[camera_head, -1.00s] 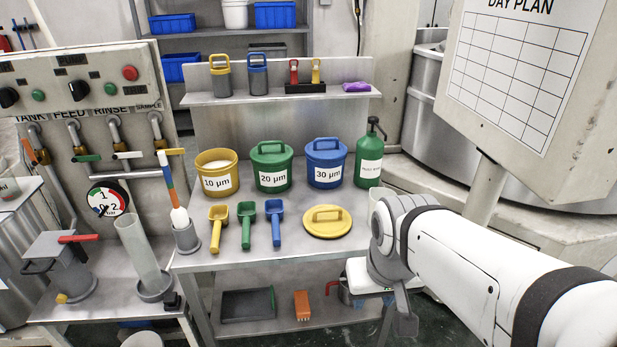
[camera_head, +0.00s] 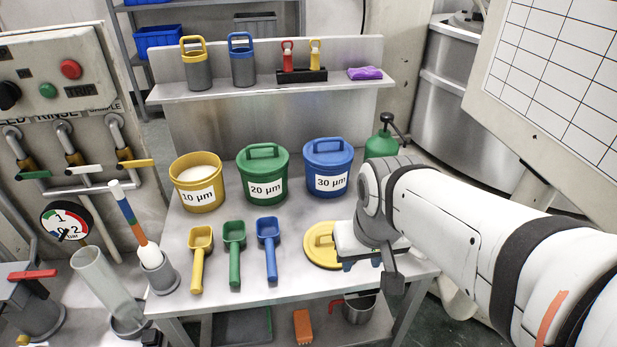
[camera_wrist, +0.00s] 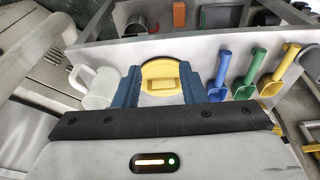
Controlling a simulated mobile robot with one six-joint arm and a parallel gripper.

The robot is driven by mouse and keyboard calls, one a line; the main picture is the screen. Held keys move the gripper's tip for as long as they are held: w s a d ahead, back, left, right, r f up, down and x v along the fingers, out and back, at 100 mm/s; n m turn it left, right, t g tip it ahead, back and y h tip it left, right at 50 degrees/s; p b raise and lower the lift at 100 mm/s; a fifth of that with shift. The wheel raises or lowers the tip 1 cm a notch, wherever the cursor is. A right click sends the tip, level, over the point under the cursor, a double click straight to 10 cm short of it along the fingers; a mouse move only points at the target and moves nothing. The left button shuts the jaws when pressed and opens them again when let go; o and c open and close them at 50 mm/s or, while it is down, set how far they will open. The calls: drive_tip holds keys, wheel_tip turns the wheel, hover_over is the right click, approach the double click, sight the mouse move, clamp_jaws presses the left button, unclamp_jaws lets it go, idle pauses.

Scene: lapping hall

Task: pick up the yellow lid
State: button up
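The yellow lid (camera_head: 320,246) lies flat on the steel table, right of the blue scoop, with its right part hidden behind my arm in the head view. In the wrist view the lid (camera_wrist: 160,80) shows ahead, with its bar handle, between my two blue fingers. My gripper (camera_wrist: 157,90) is open, its fingers apart on either side of the lid's image. Nothing is held. Whether the fingertips touch the lid or table cannot be told.
An open yellow 10 µm tub (camera_head: 197,184), a green tub (camera_head: 262,174) and a blue tub (camera_head: 328,168) stand behind. Yellow (camera_head: 199,262), green (camera_head: 234,256) and blue (camera_head: 268,252) scoops lie left. A white mug (camera_wrist: 95,88) is beside my gripper in the wrist view. A green bottle (camera_head: 381,143) is partly hidden.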

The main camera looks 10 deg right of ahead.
drive_tip(key=w+f+n+g+h, duration=0.1)
drive_tip(key=w+f+n, duration=0.2)
drive_tip(key=w+n, duration=0.3)
drive_tip(key=w+f+n+g+h, duration=0.2)
drive_tip(key=w+f+n, duration=0.1)
drive_tip(key=w+n, duration=0.3)
drive_tip(key=w+f+n+g+h, duration=0.1)
drive_tip(key=w+f+n, duration=0.2)
drive_tip(key=w+n, duration=0.3)
drive_tip(key=shift+w+f+g, duration=0.15)
drive_tip(key=shift+w+g, duration=0.15)
drive_tip(key=shift+w, duration=1.55)
drive_tip(key=shift+n+h, duration=0.3)
drive_tip(key=x, duration=0.5)
drive_tip(key=w+x, duration=0.1)
drive_tip(key=x, duration=0.2)
drive_tip(key=shift+a+f, duration=0.2)
drive_tip(key=shift+f, duration=0.15)
clamp_jaws()
